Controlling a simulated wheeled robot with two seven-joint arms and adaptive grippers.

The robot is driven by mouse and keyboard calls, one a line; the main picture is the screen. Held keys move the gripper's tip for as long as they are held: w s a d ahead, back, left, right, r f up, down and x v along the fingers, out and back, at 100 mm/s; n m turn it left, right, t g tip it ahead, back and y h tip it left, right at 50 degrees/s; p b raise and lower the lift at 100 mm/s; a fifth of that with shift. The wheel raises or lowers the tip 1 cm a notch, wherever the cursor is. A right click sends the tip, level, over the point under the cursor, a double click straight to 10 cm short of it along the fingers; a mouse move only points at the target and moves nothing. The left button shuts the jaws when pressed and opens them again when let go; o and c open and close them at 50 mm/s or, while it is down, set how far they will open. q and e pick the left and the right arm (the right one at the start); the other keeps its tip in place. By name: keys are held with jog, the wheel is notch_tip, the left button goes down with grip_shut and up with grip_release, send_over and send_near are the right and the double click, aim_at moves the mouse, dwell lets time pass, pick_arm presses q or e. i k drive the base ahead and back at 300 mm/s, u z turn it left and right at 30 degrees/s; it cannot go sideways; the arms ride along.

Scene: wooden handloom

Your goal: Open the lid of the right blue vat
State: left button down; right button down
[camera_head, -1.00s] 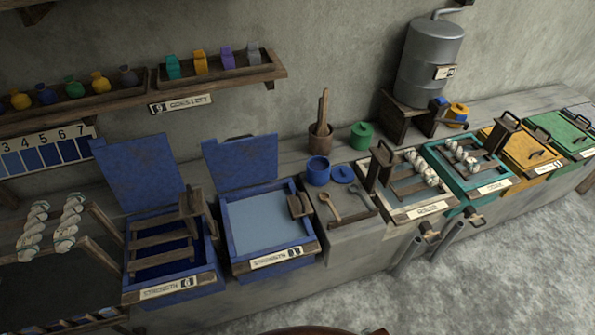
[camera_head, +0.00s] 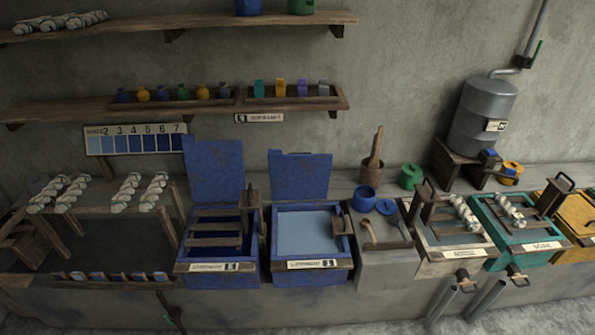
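The right blue vat (camera_head: 307,274) stands in the counter near the middle of the view. Its blue lid (camera_head: 300,175) is raised and stands upright at the vat's back edge. The pale blue surface inside (camera_head: 308,228) is exposed, and a small wooden piece (camera_head: 342,226) sits at its right side. The left blue vat (camera_head: 217,275) stands beside it with its own blue lid (camera_head: 214,170) also upright. A wooden rack (camera_head: 216,241) lies across the left vat's opening. Neither of my grippers shows in this view.
To the right are a blue pot (camera_head: 366,200), a pale vat (camera_head: 455,263) and a teal vat (camera_head: 520,245) with white skeins. A metal tank (camera_head: 483,118) stands behind. A table with skeins (camera_head: 100,203) is at left. Shelves (camera_head: 180,102) hang above.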

aim_at(300, 176)
jog(key=z, duration=0.1)
jog(key=k, duration=0.4)
jog(key=u, duration=0.9)
jog(key=i, duration=1.3)
jog(key=z, duration=0.7)
